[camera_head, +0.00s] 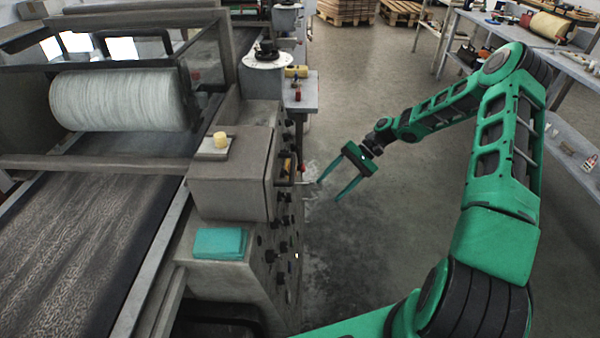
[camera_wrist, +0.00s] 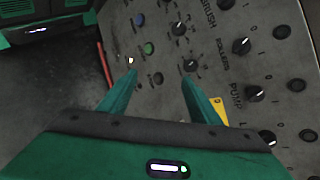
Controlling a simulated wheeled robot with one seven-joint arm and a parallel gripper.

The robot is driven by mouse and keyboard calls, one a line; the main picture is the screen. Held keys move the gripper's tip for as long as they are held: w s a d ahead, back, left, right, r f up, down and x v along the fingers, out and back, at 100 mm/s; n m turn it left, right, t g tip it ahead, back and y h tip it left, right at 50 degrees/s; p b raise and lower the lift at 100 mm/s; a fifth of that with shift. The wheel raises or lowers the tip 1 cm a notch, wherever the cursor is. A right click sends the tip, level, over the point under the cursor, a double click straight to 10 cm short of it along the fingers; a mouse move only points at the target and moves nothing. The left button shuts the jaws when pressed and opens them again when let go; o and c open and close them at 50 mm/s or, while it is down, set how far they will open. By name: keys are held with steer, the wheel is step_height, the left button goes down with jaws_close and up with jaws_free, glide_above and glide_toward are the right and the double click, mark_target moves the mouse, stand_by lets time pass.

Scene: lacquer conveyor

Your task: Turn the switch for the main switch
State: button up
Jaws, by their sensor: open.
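My gripper (camera_head: 328,190) is open and empty, in front of the control panel (camera_head: 285,205) on the side of the grey machine. In the wrist view its two fingers (camera_wrist: 160,77) point at the panel face (camera_wrist: 215,75). Black rotary knobs sit there, among them one between the fingertips (camera_wrist: 157,79), one near the right fingertip (camera_wrist: 190,65) and one by the PUMP label (camera_wrist: 254,94). A yellow patch (camera_wrist: 221,110) is partly hidden behind the right finger. I cannot tell which knob is the main switch. Contact with the panel is not visible.
The panel also has a green button (camera_wrist: 148,48), a blue button (camera_wrist: 139,20) and a small lit lamp (camera_wrist: 131,60). The conveyor belt (camera_head: 70,240) and white roller (camera_head: 118,100) lie left. The floor (camera_head: 385,240) beside the machine is clear. A workbench (camera_head: 500,30) stands at right.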

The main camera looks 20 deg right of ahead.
steer(key=w+d+f+m+t+y, duration=0.2)
steer(key=w+m+t+y, duration=0.15)
steer(key=w, duration=0.25)
steer(key=w+d+f+m+t+y, duration=0.1)
steer(key=w+f+m+t+y, duration=0.1)
steer(key=w+t+y, duration=0.25)
steer(key=f+x, duration=0.1)
steer(key=x, duration=1)
steer(key=shift+w+f+g+h, duration=0.15)
steer(key=shift+w+g+h, duration=0.1)
steer(key=shift+g+h, duration=0.15)
steer(key=shift+d, duration=0.1)
